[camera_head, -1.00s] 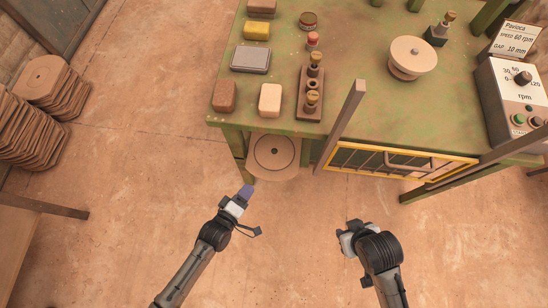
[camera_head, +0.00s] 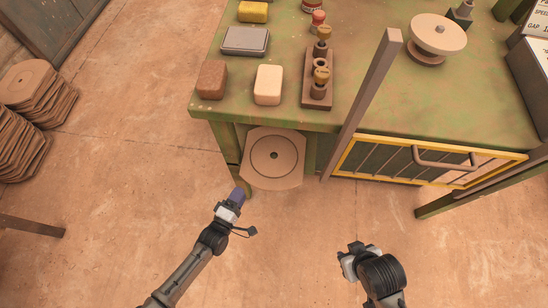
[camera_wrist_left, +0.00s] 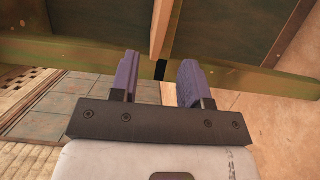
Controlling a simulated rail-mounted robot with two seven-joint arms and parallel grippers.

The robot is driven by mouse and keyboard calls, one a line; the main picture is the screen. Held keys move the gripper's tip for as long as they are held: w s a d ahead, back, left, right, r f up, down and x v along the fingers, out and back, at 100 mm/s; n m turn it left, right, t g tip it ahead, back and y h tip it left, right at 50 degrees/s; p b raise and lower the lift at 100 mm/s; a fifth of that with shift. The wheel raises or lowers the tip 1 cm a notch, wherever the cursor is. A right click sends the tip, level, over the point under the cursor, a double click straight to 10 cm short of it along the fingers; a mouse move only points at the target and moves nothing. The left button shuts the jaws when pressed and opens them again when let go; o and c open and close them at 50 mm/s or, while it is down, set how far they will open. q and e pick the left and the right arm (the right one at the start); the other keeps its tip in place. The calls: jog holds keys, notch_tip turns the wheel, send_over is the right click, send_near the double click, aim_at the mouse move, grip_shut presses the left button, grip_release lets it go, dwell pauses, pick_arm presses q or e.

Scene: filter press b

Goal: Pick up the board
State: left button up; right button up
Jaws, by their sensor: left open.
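The board (camera_head: 274,170) is a tan plate with a ring mark and a small dark centre hole. It juts out from below the front left edge of the green bench. My left gripper (camera_head: 238,194), with purple fingers, is just below and left of the board's lower left corner in the head view. In the left wrist view the left gripper (camera_wrist_left: 160,77) is open, with nothing seen between its fingers. A narrow tan strip beyond the fingertips may be the board edge-on; I cannot tell. My right gripper (camera_head: 352,257) is lower right, away from the board; its jaw opening is unclear.
The green bench (camera_head: 400,105) carries blocks (camera_head: 268,85), a wooden holder (camera_head: 319,78) and a round disc (camera_head: 438,34). A slanted post (camera_head: 365,95) and a yellow-framed grille (camera_head: 415,160) stand right of the board. Stacked similar plates (camera_head: 38,95) lie far left. Floor in front is clear.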

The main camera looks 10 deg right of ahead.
aim_at(252, 174)
pick_arm(q)
jog(key=b+x, duration=0.4)
jog(key=x, duration=0.4)
jog(key=shift+w+d, duration=0.1)
jog(key=shift+d, duration=0.25)
jog(key=shift+w+d+r, duration=0.1)
jog(key=shift+w+d, duration=0.05)
jog(key=shift+w, duration=0.05)
jog(key=shift+s, duration=0.15)
jog(key=c, duration=0.3)
grip_shut()
jog(key=shift+r, duration=0.1)
